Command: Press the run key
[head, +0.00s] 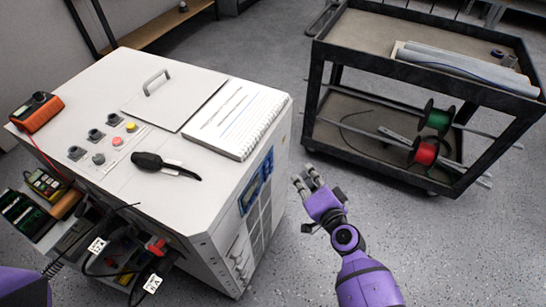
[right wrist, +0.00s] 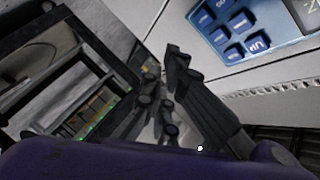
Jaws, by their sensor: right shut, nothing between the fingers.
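The blue keypad panel (head: 256,181) sits on the side face of the white cabinet (head: 245,236). It shows larger in the right wrist view (right wrist: 222,12), at the top right, with several dark blue keys. One key (right wrist: 258,43) has a label that seems to read "RUN", small and slanted. My right gripper (head: 307,182) is right of the panel in the head view, apart from it. Its dark fingers are shut and empty; in the right wrist view the fingers (right wrist: 162,75) lie left of the keys. My left gripper is out of view; only purple arm shows at lower left.
A dark cart (head: 333,58) with green (head: 439,118) and red (head: 425,152) spools stands right of my right gripper. A notebook (head: 236,117), a black-handled tool (head: 160,164) and an orange meter (head: 37,111) lie on the cabinet top. Floor between cabinet and cart is clear.

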